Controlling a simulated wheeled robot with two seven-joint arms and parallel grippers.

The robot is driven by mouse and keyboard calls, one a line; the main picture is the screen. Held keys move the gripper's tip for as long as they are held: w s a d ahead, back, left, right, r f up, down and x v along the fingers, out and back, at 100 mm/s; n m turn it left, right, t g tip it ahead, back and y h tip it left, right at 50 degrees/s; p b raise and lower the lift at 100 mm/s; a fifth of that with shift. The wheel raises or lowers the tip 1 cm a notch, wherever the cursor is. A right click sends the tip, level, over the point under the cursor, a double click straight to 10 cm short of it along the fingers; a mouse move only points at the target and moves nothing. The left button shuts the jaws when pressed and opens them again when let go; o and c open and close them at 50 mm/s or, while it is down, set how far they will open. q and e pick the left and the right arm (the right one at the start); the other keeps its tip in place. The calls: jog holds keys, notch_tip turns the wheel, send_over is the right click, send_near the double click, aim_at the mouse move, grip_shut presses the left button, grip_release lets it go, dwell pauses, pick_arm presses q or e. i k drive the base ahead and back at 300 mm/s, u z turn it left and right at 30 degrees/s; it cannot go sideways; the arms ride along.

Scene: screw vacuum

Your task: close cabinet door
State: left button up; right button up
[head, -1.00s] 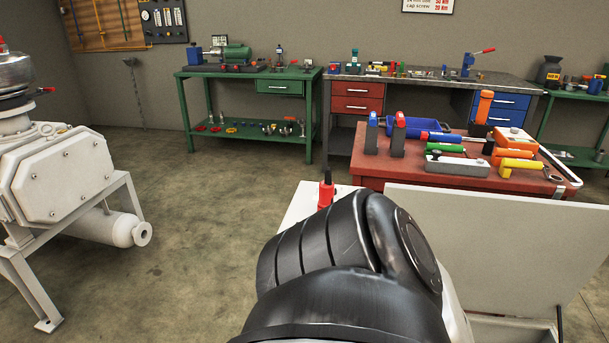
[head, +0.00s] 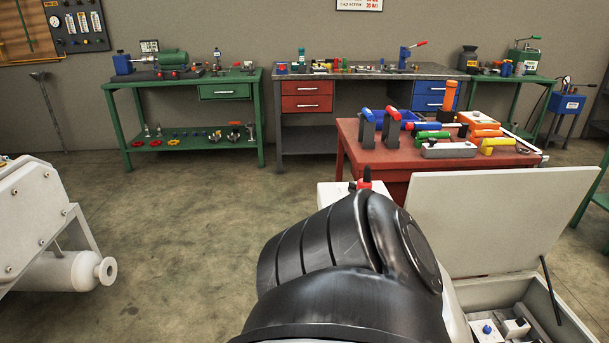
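The white cabinet stands at the lower right, with its light grey door (head: 505,220) raised open like a lid. A thin dark stay runs down from the door's right side to the cabinet's white rim (head: 572,318). Inside the cabinet are grey parts, one with a blue button (head: 487,329). A black rounded part of my own body fills the lower middle and hides the left part of the cabinet. Neither of my grippers shows, and I see no contact with the door.
A red-topped table (head: 375,158) with tools stands behind the door. A green bench (head: 185,85) and a grey workbench (head: 340,75) line the wall. White machinery (head: 40,220) stands left. The floor between is clear.

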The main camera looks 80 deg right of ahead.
aim_at(478, 222)
jog(key=z, duration=1.75)
jog(key=i, duration=3.3)
jog(key=z, duration=1.5)
jog(key=i, duration=0.75)
jog(key=z, duration=0.25)
